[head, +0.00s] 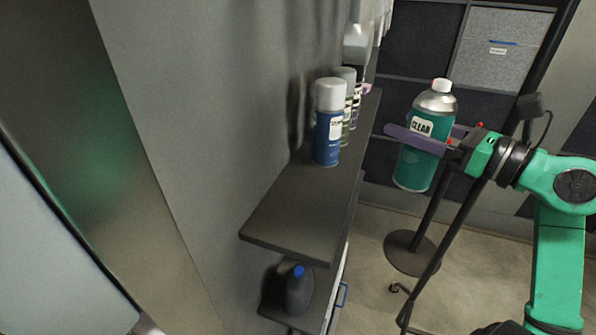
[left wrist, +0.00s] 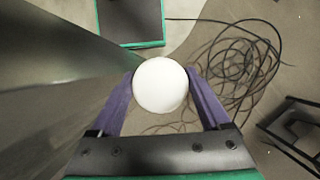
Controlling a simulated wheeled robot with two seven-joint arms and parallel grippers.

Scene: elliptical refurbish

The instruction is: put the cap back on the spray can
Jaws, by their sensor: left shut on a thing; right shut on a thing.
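The spray can (head: 418,157) is teal with a "CLEAR" label, a silver shoulder and a small red and white nozzle showing at its bare top. My right gripper (head: 420,133) is shut around its body and holds it in the air, slightly tilted, to the right of the shelf. In the left wrist view, my left gripper (left wrist: 161,77) is shut on a round white thing, which looks like the cap (left wrist: 160,86). It sits between the two purple fingers. The left gripper does not show in the head view.
Capped cans, one blue (head: 327,135), stand at the back of the dark wall shelf (head: 290,208); its front is clear. A dark bottle (head: 299,290) stands on a lower shelf. A black stand (head: 411,250) is below the can. Cables (left wrist: 240,75) lie on the floor.

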